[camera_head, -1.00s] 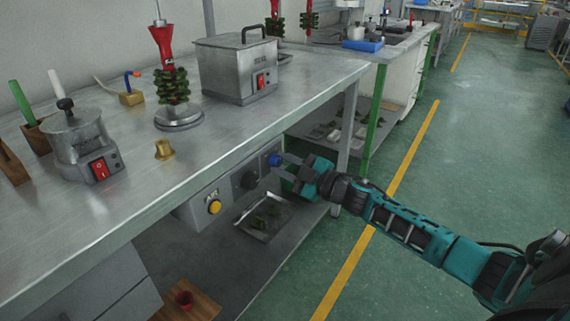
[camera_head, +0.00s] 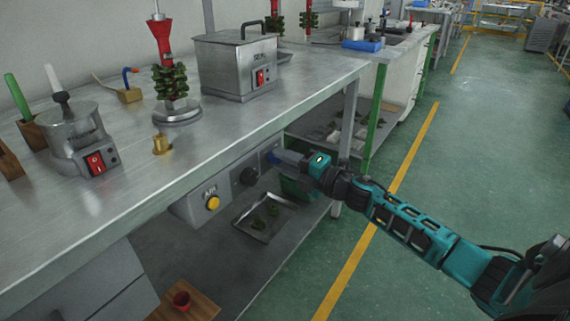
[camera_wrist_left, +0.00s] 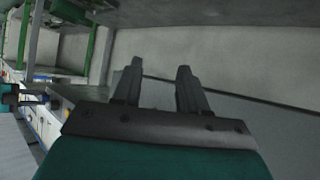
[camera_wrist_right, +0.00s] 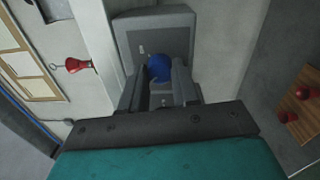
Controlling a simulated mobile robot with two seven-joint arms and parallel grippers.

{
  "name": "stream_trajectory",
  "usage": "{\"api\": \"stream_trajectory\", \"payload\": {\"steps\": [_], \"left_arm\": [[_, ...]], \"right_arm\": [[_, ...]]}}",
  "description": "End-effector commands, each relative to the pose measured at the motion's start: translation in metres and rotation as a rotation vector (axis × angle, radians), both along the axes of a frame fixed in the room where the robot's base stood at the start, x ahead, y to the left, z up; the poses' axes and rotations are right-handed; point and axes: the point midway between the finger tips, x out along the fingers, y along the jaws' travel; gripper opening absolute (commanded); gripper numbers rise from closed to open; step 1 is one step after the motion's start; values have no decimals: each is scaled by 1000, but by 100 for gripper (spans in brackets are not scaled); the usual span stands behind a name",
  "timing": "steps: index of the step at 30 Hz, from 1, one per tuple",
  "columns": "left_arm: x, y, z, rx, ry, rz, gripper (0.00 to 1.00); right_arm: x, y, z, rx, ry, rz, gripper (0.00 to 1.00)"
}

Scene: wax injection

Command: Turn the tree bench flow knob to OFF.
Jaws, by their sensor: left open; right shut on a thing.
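A grey control panel (camera_head: 188,209) hangs under the front edge of the metal bench. It carries a yellow button (camera_head: 213,203), a black knob (camera_head: 248,176) and a blue knob (camera_head: 272,156) at its far end. My right gripper (camera_head: 279,157) is at the blue knob, its fingers closed on either side of it. In the right wrist view the blue knob (camera_wrist_right: 159,67) shows between the fingertips, partly covered by them. Its pointer and any labels are not readable. My left gripper (camera_wrist_left: 158,78) is open and empty, seen only in the left wrist view, away from the panel.
The benchtop (camera_head: 120,190) overhangs the panel. A bench leg (camera_head: 346,125) stands just behind my right gripper. The green floor to the right is open.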

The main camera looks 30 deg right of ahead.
Motion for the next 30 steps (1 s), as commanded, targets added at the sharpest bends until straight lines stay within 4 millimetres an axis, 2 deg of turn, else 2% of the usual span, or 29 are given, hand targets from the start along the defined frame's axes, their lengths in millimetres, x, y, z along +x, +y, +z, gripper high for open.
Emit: {"api": "stream_trajectory", "payload": {"steps": [9, 23, 24, 30], "left_arm": [[2, -2, 0, -6, -2, 0, 43], [2, -2, -1, -5, -1, 1, 43], [2, -2, -1, -5, -1, 1, 43], [2, -2, -1, -4, -2, 1, 43]], "right_arm": [[0, 0, 0, -86, -35, 1, 0], [0, 0, 0, -99, -40, 1, 0], [0, 0, 0, -99, -40, 1, 32], [0, 0, 0, -97, -39, 0, 51]]}}
